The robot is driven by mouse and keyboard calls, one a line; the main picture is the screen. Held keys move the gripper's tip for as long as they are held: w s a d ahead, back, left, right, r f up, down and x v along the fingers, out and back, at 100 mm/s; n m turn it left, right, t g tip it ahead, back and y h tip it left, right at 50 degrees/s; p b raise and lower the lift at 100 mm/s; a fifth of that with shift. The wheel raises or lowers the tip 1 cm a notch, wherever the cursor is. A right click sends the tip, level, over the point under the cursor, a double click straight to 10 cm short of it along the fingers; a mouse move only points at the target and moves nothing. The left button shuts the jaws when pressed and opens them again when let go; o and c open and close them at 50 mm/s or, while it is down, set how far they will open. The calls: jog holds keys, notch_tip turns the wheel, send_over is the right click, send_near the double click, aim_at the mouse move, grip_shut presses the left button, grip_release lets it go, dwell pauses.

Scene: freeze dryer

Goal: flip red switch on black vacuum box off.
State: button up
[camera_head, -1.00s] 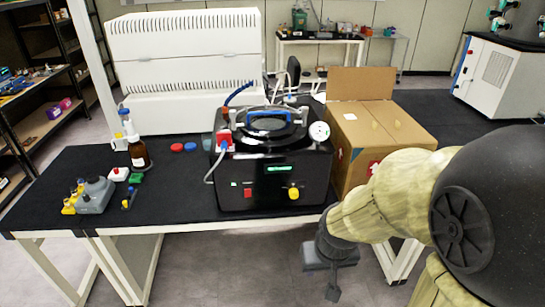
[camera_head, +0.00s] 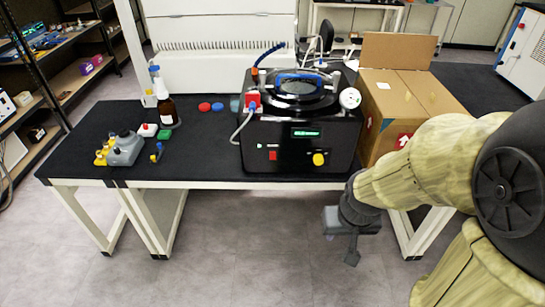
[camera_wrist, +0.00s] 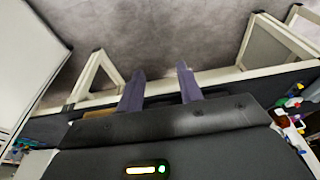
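The black vacuum box (camera_head: 345,145) stands near the front edge of the table in the head view. The red switch (camera_head: 273,155) is a small red square low on the left of its front face. I cannot tell its position. A lit green display (camera_head: 305,133) and a yellow knob (camera_head: 319,159) sit to the switch's right. My gripper (camera_head: 352,257) hangs in front of the table, below and right of the switch, apart from the box. In the wrist view my gripper (camera_wrist: 160,82) shows two separated fingers with nothing between them. The switch is not visible there.
A cardboard box (camera_head: 415,100) stands right of the vacuum box, partly behind my arm. Open floor lies in front.

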jog(key=shift+w+a+f, duration=0.1)
jog(key=shift+w+f, duration=0.05)
jog(key=shift+w, duration=0.1)
jog(key=c, duration=0.7)
jog(key=w+a+f+n+t+b, duration=0.1)
jog(key=w+f, duration=0.1)
jog(key=w, duration=0.2)
jog(key=w+a+f+n+t+b, duration=0.1)
jog(key=w+f, duration=0.2)
jog(key=w, duration=0.1)
jog(key=w+a+f+n+t+b, duration=0.1)
jog(key=w+f, duration=0.1)
jog(key=w, duration=0.2)
jog(key=shift+a+f+t+b, duration=0.15)
jog(key=shift+a+t+b, duration=0.05)
jog(key=shift+t+b, duration=0.2)
grip_shut()
jog(key=w+a+f+n+t+h+b, duration=0.1)
jog(key=w+a+f+n+t+b, duration=0.3)
jog(key=w, duration=0.3)
jog(key=w+a+f+n+t+h+b, duration=0.1)
jog(key=w+a+f+n+t+b, duration=0.15)
jog(key=w+f+n+t, duration=0.35)
jog(key=a+n+t+y+b, duration=0.1)
jog(key=a+n+t+y, duration=0.1)
jog(key=a+n, duration=0.3)
jog(key=shift+w+a+t, duration=0.4)
jog(key=shift+a+t, duration=0.1)
jog(key=shift+a, duration=0.1)
